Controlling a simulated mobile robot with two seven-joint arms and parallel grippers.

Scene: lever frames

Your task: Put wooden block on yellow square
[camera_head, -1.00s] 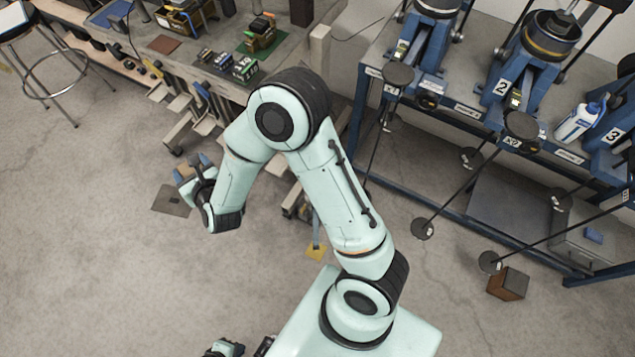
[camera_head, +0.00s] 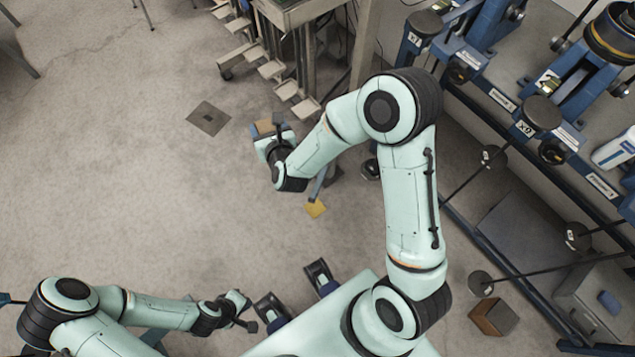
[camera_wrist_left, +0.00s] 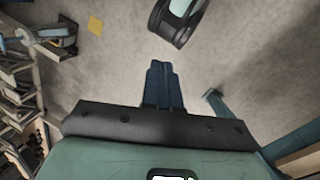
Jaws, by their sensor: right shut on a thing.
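The wooden block (camera_head: 265,126) is tan and sits in my right gripper (camera_head: 268,133), held at the upper middle of the head view. My right gripper is shut on it, and its fingers partly hide it. The yellow square (camera_head: 316,209) lies on the floor, below and to the right of the block in the picture. It also shows in the left wrist view (camera_wrist_left: 95,26). My left gripper (camera_head: 245,309) is low in the head view, near my base and away from the block; whether its jaws are apart is unclear.
A blue-grey strut (camera_head: 318,186) stands beside the yellow square. A dark floor plate (camera_head: 208,118) lies to the left. A brown-and-black box (camera_head: 494,317) is at the lower right, by the blue machine rack (camera_head: 515,255). The floor left of the square is clear.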

